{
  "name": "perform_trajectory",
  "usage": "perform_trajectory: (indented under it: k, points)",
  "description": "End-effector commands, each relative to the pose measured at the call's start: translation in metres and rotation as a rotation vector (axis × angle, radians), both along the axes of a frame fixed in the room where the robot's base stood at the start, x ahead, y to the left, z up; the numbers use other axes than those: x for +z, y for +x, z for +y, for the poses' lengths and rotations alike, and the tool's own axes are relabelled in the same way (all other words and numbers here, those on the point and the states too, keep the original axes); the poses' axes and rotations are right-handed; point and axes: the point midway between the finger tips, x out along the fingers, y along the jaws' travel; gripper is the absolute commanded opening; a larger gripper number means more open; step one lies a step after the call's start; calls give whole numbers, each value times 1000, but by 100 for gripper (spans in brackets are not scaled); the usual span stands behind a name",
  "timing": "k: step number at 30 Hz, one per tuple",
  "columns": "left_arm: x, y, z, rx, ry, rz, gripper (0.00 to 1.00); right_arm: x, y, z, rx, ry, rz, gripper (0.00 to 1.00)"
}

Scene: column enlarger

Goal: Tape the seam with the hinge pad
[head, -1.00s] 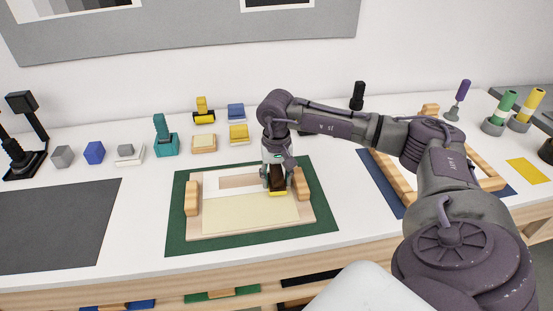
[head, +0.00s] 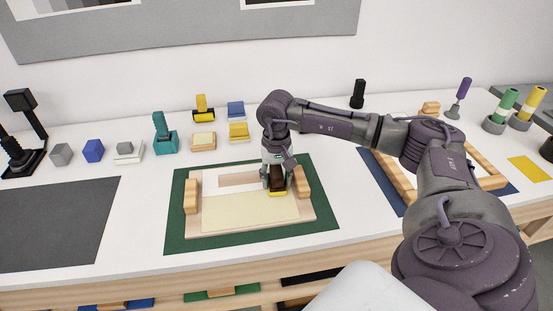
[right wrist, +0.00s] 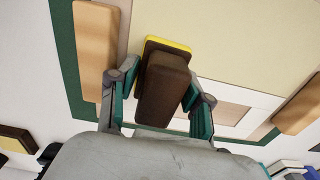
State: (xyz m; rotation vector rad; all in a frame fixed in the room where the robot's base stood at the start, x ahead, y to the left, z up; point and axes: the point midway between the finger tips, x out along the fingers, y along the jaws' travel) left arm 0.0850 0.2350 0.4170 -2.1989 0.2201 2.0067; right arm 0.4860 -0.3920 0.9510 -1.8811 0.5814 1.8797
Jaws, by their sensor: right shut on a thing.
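The hinge pad (head: 277,186), a dark brown block on a yellow base, is in my right gripper (head: 277,176). In the right wrist view the pad (right wrist: 162,90) sits between the two teal fingers of the gripper (right wrist: 160,97), and its yellow edge lies over the cream sheet (right wrist: 240,40). In the head view the cream sheet (head: 245,212) lies on a pale board, with a white mat with a window (head: 238,180) behind it. The seam runs where sheet and mat meet; the pad covers its right part. I cannot tell whether the pad touches it. My left gripper is not in view.
Wooden blocks stand at the left (head: 190,196) and right (head: 302,182) of the board, the right one close to my gripper. A green mat (head: 180,238) lies under the board. Small coloured tools and blocks stand behind. A wooden frame (head: 392,180) is at the right.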

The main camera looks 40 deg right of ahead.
Motion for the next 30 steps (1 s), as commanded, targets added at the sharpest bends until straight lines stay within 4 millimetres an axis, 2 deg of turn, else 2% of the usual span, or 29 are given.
perform_trajectory:
  k: [20, 30]
  points:
    - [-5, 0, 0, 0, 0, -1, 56, -6, 1, 1, 0, 1, -1, 0]
    - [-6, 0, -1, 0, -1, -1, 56, -5, 15, 24, 2, 1, -2, 0]
